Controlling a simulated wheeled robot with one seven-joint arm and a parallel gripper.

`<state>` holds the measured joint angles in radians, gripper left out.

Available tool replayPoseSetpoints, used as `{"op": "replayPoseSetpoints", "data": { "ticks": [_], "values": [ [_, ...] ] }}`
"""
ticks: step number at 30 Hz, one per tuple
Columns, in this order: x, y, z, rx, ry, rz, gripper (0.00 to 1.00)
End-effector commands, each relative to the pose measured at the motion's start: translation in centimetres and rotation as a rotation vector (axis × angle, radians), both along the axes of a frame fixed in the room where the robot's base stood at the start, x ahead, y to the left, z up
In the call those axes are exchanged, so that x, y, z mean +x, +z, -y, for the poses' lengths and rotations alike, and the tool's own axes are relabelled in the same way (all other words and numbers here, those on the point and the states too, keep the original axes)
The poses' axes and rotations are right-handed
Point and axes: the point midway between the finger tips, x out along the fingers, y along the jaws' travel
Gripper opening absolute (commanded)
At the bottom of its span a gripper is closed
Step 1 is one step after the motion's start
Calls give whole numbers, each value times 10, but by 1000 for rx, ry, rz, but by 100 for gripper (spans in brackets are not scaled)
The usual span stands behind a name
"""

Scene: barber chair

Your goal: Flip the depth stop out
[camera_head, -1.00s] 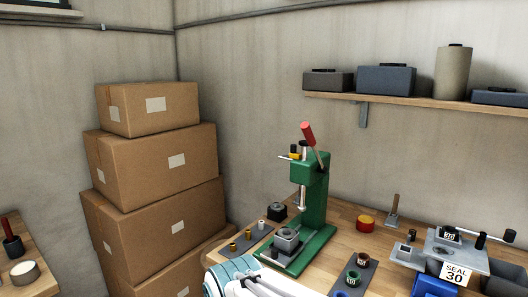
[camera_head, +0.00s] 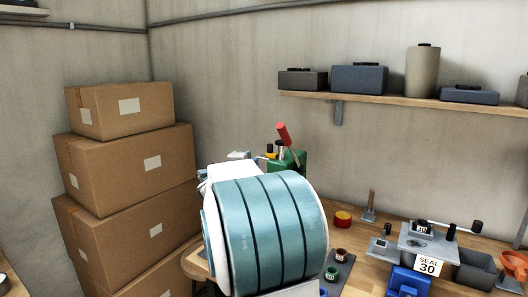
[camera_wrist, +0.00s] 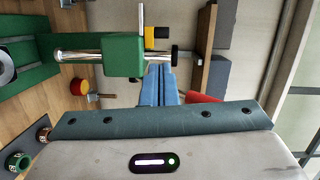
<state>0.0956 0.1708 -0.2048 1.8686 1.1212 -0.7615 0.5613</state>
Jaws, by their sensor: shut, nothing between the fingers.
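The green press (camera_head: 299,160) stands on the bench, mostly hidden behind my arm in the head view. Its red-handled lever (camera_head: 283,134) tilts up. In the wrist view its green head block (camera_wrist: 124,56) carries a thin silver bar (camera_wrist: 141,24) and a yellow-and-black piece (camera_wrist: 156,32); I cannot tell for certain which is the depth stop. A silver ram (camera_wrist: 78,56) passes through the block and ends in a black cap (camera_wrist: 175,55). My gripper (camera_wrist: 160,70) has its blue fingers together and empty, close beside the block and the black cap. Contact is unclear.
Stacked cardboard boxes (camera_head: 122,155) stand at the left. A wall shelf (camera_head: 390,101) with grey cases is above the bench.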

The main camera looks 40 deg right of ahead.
Motion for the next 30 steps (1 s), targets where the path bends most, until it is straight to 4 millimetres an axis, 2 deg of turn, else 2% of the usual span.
{"op": "replayPoseSetpoints", "data": {
  "ticks": [1,3,6,20,23,30],
  "values": [
    [-4,0,12,7,-61,33,0],
    [-9,0,23,13,-127,69,0],
    [-14,0,31,18,-178,98,0],
    [-14,2,36,17,-192,105,0],
    [-10,2,47,17,-193,103,0],
    [10,3,91,16,-192,102,0]
  ]
}}
